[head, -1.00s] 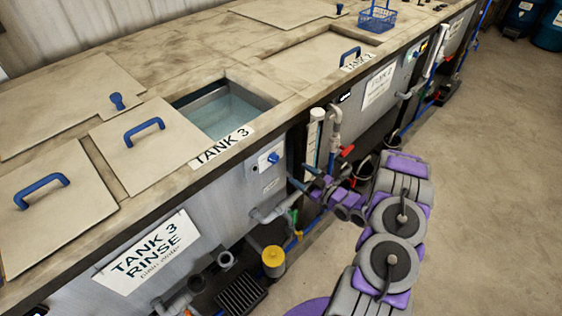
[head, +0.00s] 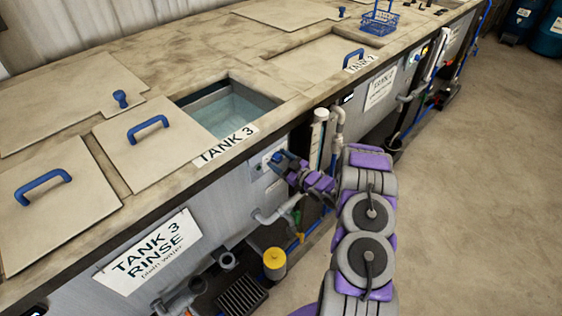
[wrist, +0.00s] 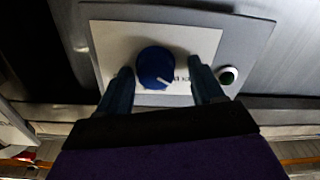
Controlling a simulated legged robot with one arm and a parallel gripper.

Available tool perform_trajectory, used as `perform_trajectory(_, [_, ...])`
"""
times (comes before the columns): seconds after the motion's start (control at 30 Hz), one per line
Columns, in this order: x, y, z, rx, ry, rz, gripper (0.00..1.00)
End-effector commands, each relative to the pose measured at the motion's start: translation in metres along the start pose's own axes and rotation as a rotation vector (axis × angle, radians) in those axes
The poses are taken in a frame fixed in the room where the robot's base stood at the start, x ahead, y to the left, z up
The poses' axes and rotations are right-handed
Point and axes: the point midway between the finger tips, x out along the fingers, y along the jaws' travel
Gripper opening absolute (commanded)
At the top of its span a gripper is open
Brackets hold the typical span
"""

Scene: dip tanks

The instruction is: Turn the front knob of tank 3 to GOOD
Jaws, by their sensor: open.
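The blue front knob (wrist: 155,68) of tank 3 sits on a pale plate (wrist: 115,40) on the tank's front panel in the wrist view. A white pointer line on it points toward the right and slightly down. Some lettering beside it is mostly hidden. My gripper (wrist: 162,80) is open, with one finger on each side of the knob and visible gaps; I cannot tell how deep the fingers reach. In the head view my gripper (head: 283,160) is at the panel below the TANK 3 label (head: 226,146) and largely covers the knob.
Pipes and a white vertical tube (head: 318,140) stand right of the panel. A yellow-capped canister (head: 274,262) is on the floor below. The floor at right is clear.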

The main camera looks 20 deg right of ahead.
Motion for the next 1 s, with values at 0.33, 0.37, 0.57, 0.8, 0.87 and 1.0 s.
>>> perform_trajectory(0.33, [-0.0016,0.0031,0.0016,0.003,0.001,0.001,0.39])
perform_trajectory(0.37, [-0.0016,0.0031,0.0016,0.003,0.001,0.001,0.36])
perform_trajectory(0.57, [-0.0017,0.0037,0.0016,0.002,0.000,0.004,0.17])
perform_trajectory(0.8, [-0.0017,0.0041,0.0010,0.009,0.002,0.003,0.11])
perform_trajectory(0.87, [-0.0017,0.0041,0.0007,0.018,0.002,0.003,0.11])
perform_trajectory(1.0, [-0.0017,0.0045,-0.0005,0.065,0.005,0.003,0.11])
